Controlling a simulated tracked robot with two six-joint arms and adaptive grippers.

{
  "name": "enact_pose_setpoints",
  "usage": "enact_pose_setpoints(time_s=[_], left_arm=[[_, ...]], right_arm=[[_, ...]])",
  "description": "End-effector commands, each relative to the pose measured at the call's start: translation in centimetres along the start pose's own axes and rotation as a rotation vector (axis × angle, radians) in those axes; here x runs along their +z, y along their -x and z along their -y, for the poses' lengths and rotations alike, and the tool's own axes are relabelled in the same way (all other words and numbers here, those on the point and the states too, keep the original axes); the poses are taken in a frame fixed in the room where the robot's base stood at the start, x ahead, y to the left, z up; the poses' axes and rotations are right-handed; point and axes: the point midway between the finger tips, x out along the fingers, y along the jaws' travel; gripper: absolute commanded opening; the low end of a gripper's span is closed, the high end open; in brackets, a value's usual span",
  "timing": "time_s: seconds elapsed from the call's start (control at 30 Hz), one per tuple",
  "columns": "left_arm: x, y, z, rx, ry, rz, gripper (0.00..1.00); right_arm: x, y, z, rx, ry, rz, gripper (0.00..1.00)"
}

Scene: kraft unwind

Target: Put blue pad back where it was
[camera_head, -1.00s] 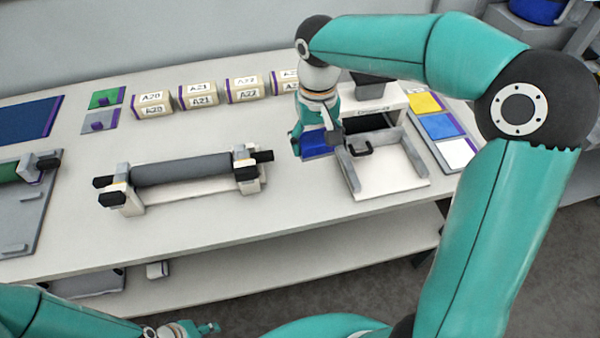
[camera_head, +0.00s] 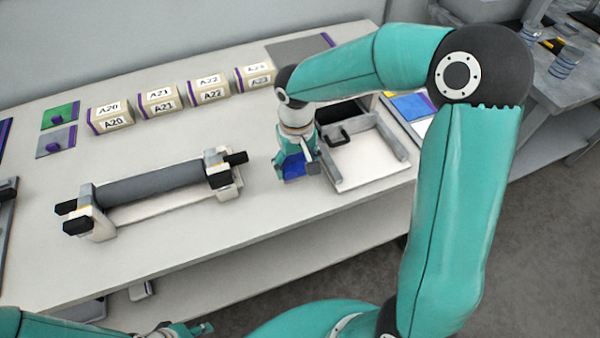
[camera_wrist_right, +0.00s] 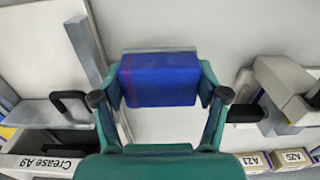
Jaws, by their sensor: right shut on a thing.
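The blue pad (camera_head: 292,165) is a small deep-blue block, held at my right gripper (camera_head: 297,163) just left of the white tray. In the right wrist view the pad (camera_wrist_right: 160,80) sits between the two fingers of the right gripper (camera_wrist_right: 160,92), which are shut on it. I cannot tell whether the pad touches the table. A board at the right carries a flat blue square (camera_head: 412,105) and a white square, partly hidden by my arm. My left gripper (camera_head: 195,328) is at the bottom edge, its jaws unclear.
The white tray (camera_head: 362,165) with a black handle (camera_head: 338,137) stands right of my right gripper. A grey roller (camera_head: 150,184) on a white stand lies to the left. Several labelled blocks (camera_head: 158,101) line the back.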

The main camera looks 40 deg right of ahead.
Motion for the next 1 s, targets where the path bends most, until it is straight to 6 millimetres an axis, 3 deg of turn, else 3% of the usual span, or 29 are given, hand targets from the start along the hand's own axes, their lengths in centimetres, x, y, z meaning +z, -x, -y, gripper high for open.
enact_pose_setpoints(time_s=[0.4,0.8,0.83,0.93,1.0], left_arm=[[0.0,0.1,0.0,0.000,0.000,0.000,0.40],[0.0,-0.3,0.1,0.000,0.000,0.000,0.40],[0.0,-0.2,0.1,0.000,0.000,0.000,0.40],[0.0,-0.2,0.1,0.000,0.000,0.000,0.40],[0.0,-0.2,0.1,0.000,0.000,0.000,0.40]], right_arm=[[0.0,-4.4,0.0,0.000,0.002,0.002,0.41],[0.0,-5.0,0.1,0.000,0.002,-0.001,0.41],[0.0,-4.9,0.1,0.000,0.002,-0.001,0.78],[0.0,-4.8,0.1,0.000,0.002,-0.001,0.95],[0.0,-4.8,0.1,0.000,0.002,0.000,0.98]])
